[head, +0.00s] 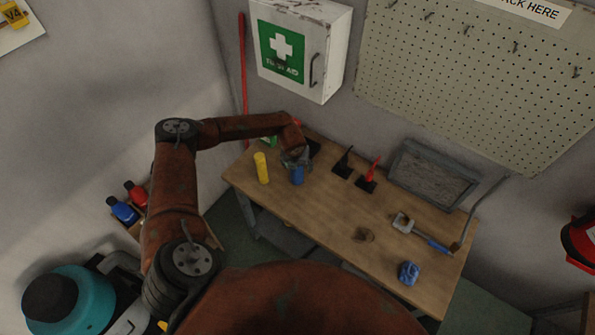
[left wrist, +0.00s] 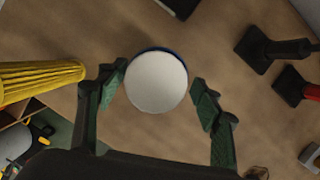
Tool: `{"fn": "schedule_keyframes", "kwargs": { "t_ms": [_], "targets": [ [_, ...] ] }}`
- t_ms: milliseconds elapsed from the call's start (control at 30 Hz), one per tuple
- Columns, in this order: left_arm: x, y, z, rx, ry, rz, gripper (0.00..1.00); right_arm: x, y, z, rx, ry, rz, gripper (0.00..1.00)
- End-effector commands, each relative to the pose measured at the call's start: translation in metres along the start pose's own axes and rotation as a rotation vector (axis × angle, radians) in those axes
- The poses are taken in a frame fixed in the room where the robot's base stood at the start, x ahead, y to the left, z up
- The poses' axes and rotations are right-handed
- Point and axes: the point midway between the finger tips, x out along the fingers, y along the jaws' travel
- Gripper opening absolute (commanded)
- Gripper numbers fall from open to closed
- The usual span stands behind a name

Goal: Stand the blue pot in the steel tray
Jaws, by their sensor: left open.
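The blue pot (head: 297,175) stands upright near the left end of the wooden workbench. In the left wrist view its round white top (left wrist: 156,82) with a thin blue rim lies between my spread green fingers. My left gripper (head: 296,158) is open over the pot, one finger on each side; the left finger is very close to it, and I cannot tell if it touches. A grey rectangular tray (head: 433,175) with a dark rim, seemingly the steel tray, is at the back right of the bench by the wall. My right gripper is out of view.
Black-handled (head: 343,164) and red-handled (head: 367,179) tools stand between pot and tray. A blue-handled tool (head: 432,242), a brown scrap (head: 363,235) and a blue lump (head: 409,272) lie towards the right front.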

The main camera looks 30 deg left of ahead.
Motion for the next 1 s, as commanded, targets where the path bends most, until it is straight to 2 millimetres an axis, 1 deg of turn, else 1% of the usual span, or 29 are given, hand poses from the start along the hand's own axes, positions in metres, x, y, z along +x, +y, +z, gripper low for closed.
{"fn": "schedule_keyframes", "kwargs": {
  "t_ms": [100, 200, 367, 500, 700, 1000],
  "targets": [
    [0.018, 0.005, 0.0, -0.003, 0.003, 0.003, 0.6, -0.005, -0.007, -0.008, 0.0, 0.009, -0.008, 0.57],
    [0.03, 0.004, -0.001, -0.003, 0.003, 0.0, 0.6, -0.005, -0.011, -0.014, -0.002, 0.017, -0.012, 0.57],
    [0.036, 0.005, -0.001, -0.003, 0.002, 0.0, 0.6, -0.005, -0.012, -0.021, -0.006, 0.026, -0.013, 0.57],
    [0.036, 0.006, -0.001, -0.003, 0.002, 0.0, 0.6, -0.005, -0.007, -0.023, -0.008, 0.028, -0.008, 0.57],
    [0.036, 0.006, -0.001, -0.003, 0.002, 0.0, 0.47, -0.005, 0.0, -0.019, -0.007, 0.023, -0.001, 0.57],
    [0.036, 0.005, -0.001, -0.003, 0.002, 0.0, 0.27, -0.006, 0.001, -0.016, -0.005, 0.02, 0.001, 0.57]
  ]
}}
